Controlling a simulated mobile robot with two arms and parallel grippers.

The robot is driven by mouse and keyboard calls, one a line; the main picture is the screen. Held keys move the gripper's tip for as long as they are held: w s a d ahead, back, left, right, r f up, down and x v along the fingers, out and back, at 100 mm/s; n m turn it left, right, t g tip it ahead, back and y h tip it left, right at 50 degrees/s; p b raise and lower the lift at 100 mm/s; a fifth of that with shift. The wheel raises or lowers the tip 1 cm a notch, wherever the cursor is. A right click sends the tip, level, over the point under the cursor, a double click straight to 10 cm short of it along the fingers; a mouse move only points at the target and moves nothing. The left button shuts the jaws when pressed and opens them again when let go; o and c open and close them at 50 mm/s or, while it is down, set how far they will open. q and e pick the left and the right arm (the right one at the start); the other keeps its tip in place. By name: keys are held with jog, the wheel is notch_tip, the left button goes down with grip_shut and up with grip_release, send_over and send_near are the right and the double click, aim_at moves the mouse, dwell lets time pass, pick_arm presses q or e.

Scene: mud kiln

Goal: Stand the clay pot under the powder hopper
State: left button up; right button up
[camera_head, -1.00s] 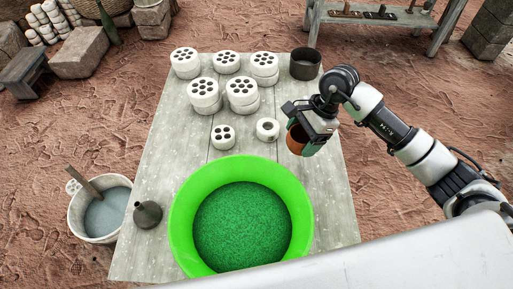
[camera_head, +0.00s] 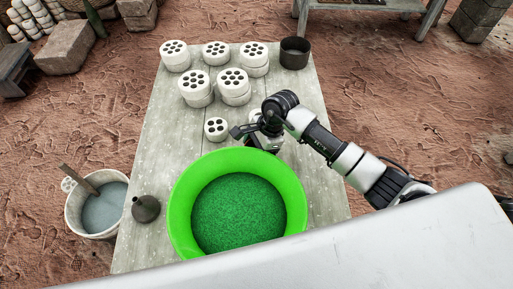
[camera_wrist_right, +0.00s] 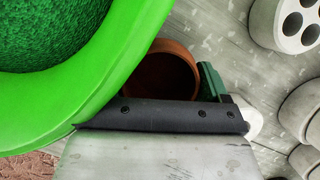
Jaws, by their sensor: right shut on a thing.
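The powder hopper (camera_head: 185,217) is a wide bright green funnel full of green powder, over the front of the table. Its rim also fills the upper left of the right wrist view (camera_wrist_right: 110,75). My right gripper (camera_head: 262,142) is at the hopper's far right edge, shut on the clay pot. In the right wrist view the brown, round, open-topped clay pot (camera_wrist_right: 163,72) is upright beside one green finger; the hopper rim overlaps its left side. The pot is hidden in the head view. My left gripper is not in view.
Several white blocks with holes (camera_head: 196,85) and a dark pot (camera_head: 295,53) stand at the table's back. A small holed block (camera_head: 216,127) is left of my gripper. A dark flask (camera_head: 146,208) and a bucket (camera_head: 98,207) are at left. The table's right strip is clear.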

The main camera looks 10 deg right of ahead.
jog(key=o, duration=0.7)
jog(key=shift+f, duration=0.2)
jog(key=o, duration=0.4)
jog(key=shift+r, duration=0.1)
jog(key=shift+r, duration=0.1)
